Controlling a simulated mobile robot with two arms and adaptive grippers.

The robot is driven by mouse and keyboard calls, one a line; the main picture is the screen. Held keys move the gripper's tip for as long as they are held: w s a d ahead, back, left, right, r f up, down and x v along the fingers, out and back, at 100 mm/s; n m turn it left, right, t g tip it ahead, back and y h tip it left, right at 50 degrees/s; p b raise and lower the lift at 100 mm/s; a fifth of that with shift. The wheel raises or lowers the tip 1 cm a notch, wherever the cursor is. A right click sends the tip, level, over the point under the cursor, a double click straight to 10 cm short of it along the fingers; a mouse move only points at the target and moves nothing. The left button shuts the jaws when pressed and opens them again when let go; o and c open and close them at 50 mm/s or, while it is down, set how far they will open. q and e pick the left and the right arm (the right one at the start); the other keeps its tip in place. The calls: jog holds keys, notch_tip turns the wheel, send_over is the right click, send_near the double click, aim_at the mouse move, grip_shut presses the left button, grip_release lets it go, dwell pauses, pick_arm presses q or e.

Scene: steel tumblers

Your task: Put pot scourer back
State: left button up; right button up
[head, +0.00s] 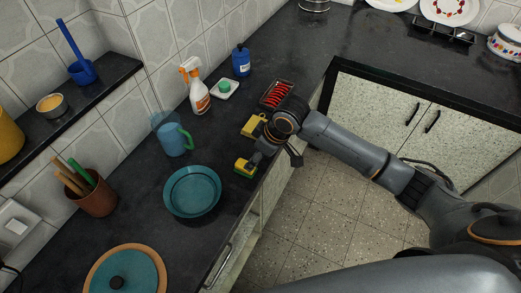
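A small yellow-and-green scourer (245,167) lies near the front edge of the dark counter, beside the teal bowl. A second yellow piece (252,126) lies farther back and is partly covered by my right arm. My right gripper (277,157) reaches in from the right over the counter's front edge. Its fingers look spread, one close to the yellow-and-green scourer and the other out over the edge. I cannot tell whether the near finger touches it. A dark tray (264,101) with a red ribbed item (278,94) stands behind the gripper. My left gripper does not show.
A teal bowl (192,191), a blue-green mug (175,138), a spray bottle (197,86), a white dish with a green item (224,88) and a blue bottle (241,60) stand along the counter. A lidded pan (125,270) is nearest. The floor right of the counter is clear.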

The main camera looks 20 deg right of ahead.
jog(key=v, duration=0.3)
jog(key=shift+s+d+r, duration=0.1)
jog(key=shift+r, duration=0.15)
